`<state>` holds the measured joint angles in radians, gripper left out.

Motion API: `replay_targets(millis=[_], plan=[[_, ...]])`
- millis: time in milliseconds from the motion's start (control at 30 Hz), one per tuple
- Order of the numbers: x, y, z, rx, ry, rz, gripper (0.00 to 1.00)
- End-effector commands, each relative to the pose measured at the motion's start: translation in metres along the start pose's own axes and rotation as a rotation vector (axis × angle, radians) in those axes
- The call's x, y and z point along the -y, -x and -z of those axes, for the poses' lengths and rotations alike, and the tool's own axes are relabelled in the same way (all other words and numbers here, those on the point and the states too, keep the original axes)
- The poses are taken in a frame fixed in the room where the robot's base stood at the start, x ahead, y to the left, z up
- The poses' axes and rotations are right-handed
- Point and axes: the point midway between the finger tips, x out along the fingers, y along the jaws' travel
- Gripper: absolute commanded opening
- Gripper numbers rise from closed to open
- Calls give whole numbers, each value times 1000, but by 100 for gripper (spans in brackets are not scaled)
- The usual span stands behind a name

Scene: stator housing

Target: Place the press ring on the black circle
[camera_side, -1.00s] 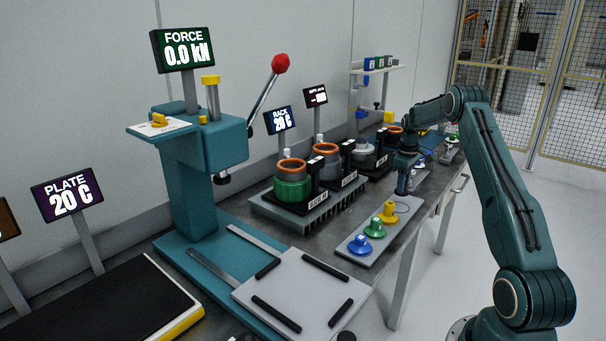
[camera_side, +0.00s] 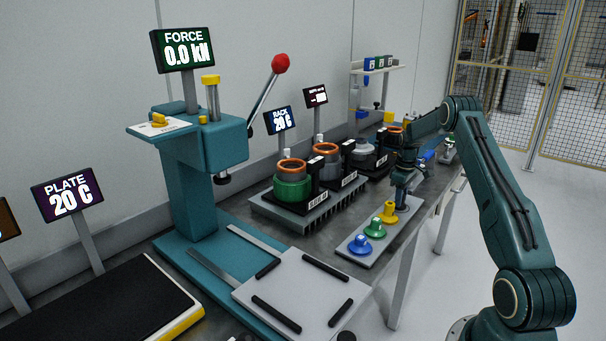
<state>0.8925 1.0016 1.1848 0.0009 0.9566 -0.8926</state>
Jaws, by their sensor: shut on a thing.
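My gripper (camera_side: 402,203) points down at the far right end of a grey plate (camera_side: 352,252). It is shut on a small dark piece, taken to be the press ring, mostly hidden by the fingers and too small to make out. The black circle lies at that end of the plate, and my gripper now covers it. I cannot tell whether the held piece touches the plate. A yellow knobbed piece (camera_side: 389,213), a green one (camera_side: 375,229) and a blue one (camera_side: 360,245) stand upright in a row on the plate, to the left of my gripper.
A rack (camera_side: 262,210) with housings and copper-coloured rings stands behind the plate. A teal press (camera_side: 190,170) with a red-knobbed lever is at the left. A light fixture plate (camera_side: 302,287) with black bars lies in front. A black hot plate (camera_side: 115,310) is at lower left.

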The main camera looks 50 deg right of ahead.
Motion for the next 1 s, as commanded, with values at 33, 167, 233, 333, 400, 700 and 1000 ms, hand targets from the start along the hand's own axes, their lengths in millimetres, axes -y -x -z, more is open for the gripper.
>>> replay_targets(millis=[33, 167, 233, 333, 400, 700, 1000], plan=[[0, 1, 0, -1, 0, -1, 0], [0, 0, 0, -1, 0, -1, 0], [0, -2, 0, -1, 0, -1, 0], [0, -2, 0, 0, 0, 0, 45], [0, -2, 0, 0, 0, 0, 49], [0, -1, 0, -1, 0, -1, 49], [-1, 19, 1, -2, 0, -2, 49]])
